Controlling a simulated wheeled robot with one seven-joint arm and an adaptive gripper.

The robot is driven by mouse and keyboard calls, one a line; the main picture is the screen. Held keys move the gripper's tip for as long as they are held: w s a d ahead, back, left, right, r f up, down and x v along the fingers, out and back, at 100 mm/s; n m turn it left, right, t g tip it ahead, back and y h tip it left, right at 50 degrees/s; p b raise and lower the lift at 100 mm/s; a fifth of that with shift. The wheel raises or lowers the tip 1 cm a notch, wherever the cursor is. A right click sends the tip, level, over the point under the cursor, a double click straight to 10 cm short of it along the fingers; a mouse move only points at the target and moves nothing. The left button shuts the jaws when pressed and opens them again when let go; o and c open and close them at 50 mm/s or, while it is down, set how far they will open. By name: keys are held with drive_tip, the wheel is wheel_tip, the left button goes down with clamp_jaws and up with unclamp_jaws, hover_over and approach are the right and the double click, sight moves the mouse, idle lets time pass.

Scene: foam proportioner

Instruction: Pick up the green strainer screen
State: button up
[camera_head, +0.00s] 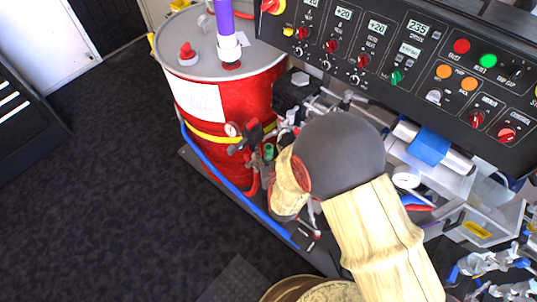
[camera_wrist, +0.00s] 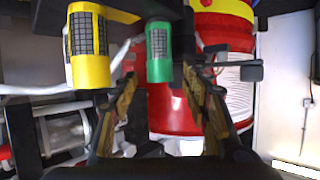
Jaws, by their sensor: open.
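The green strainer screen (camera_wrist: 159,52) is a small upright cylinder with a dark mesh window, in the upper middle of the wrist view. A small green piece beside the red drum in the head view (camera_head: 268,151) looks like the same screen. My gripper (camera_wrist: 161,80) is open, with its two tan fingers apart on either side below the screen. The screen's lower end lies between the fingertips in the picture; I see no contact, and cannot judge the depth. In the head view my arm hides most of the gripper.
A yellow strainer screen (camera_wrist: 89,45) hangs left of the green one, close to the left finger. A red drum (camera_head: 229,98) stands at the left in the head view, with hoses and a gauge beside it. A black control panel (camera_head: 420,60) overhangs the right. Dark floor lies open at left.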

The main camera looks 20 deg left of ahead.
drive_tip(key=shift+c, duration=1.2)
clamp_jaws()
